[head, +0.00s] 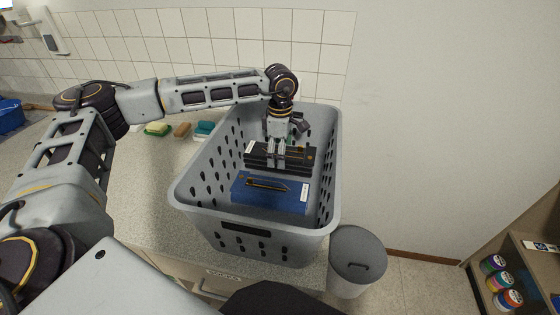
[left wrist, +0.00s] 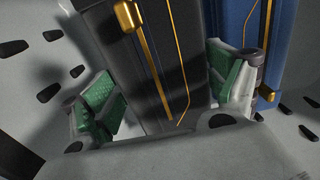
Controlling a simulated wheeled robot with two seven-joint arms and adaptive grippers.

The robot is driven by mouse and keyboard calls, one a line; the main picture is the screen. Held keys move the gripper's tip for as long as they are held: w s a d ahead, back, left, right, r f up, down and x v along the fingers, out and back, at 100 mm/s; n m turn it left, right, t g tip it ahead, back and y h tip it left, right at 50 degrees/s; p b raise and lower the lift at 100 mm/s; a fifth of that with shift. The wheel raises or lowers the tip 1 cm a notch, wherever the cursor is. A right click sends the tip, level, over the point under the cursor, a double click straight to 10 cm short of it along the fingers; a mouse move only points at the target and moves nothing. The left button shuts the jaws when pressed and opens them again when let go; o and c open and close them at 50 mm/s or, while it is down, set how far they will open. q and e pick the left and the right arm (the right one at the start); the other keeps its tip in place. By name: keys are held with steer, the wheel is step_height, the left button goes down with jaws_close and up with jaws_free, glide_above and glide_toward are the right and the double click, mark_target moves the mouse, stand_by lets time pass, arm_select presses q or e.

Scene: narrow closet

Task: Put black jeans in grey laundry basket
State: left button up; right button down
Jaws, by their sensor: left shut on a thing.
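The grey laundry basket (head: 185,190) stands on the speckled counter, with perforated sides and an open top. My left gripper (head: 277,148) reaches down into it and is shut on the folded black jeans (head: 297,162), which have gold stitching and a pale label. The jeans are inside the basket, behind the folded blue jeans (head: 270,203). In the left wrist view, the black jeans (left wrist: 160,45) lie between the green-padded fingers of my gripper (left wrist: 165,95). The blue jeans (left wrist: 233,20) show beside them. I cannot tell whether the black jeans rest on the basket floor. My right gripper is out of view.
Several sponges or soap-like blocks (head: 181,131) lie on the counter (head: 140,190) left of the basket. A grey lidded bin (head: 357,258) stands on the floor at its right. A shelf with colourful tins (head: 500,282) is at far right. The tiled wall is close behind.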

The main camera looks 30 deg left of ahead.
arm_select(q)
steer(key=shift+f, duration=1.8)
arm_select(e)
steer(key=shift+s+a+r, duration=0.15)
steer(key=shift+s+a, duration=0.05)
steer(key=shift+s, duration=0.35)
arm_select(q)
steer(key=shift+f, duration=0.1)
steer(key=o, duration=1.3)
steer(key=shift+c, duration=0.2)
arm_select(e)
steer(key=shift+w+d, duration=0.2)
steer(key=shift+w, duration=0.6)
